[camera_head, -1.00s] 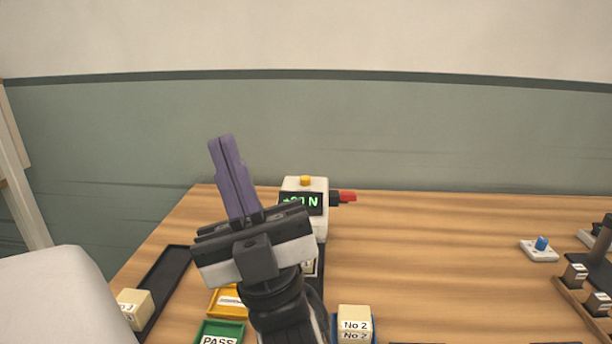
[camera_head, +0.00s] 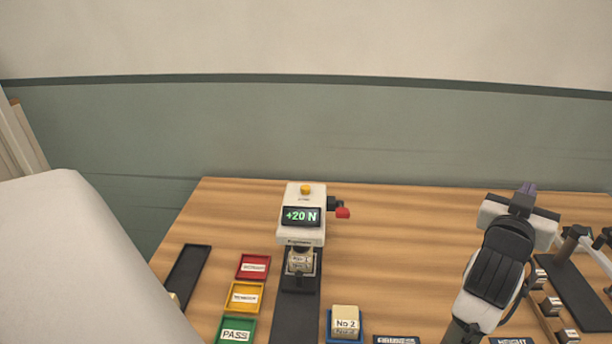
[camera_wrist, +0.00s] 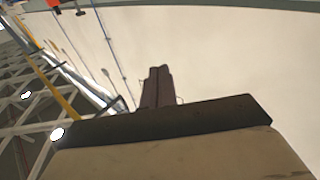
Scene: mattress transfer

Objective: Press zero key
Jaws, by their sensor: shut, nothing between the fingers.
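A white tester (camera_head: 304,232) stands at the back of the table. Its display (camera_head: 300,216) reads +20 N in green. A yellow key (camera_head: 306,189) sits on its top; the small lettering below it is too small to read. A block (camera_head: 301,261) sits in the tester's lower part. My gripper (camera_head: 528,188) is far to the right of the tester, over the table's right side, fingers pointing up and away. It is shut and empty. In the wrist view, its purple fingers (camera_wrist: 157,75) lie together against the pale wall, touching nothing.
A red-tipped lever (camera_head: 342,212) sticks out on the tester's right. Red (camera_head: 253,267), yellow (camera_head: 242,297) and green (camera_head: 236,331) trays lie left of it. A No 2 block (camera_head: 345,320) is in front. A rack (camera_head: 552,305) stands right. The table between tester and arm is clear.

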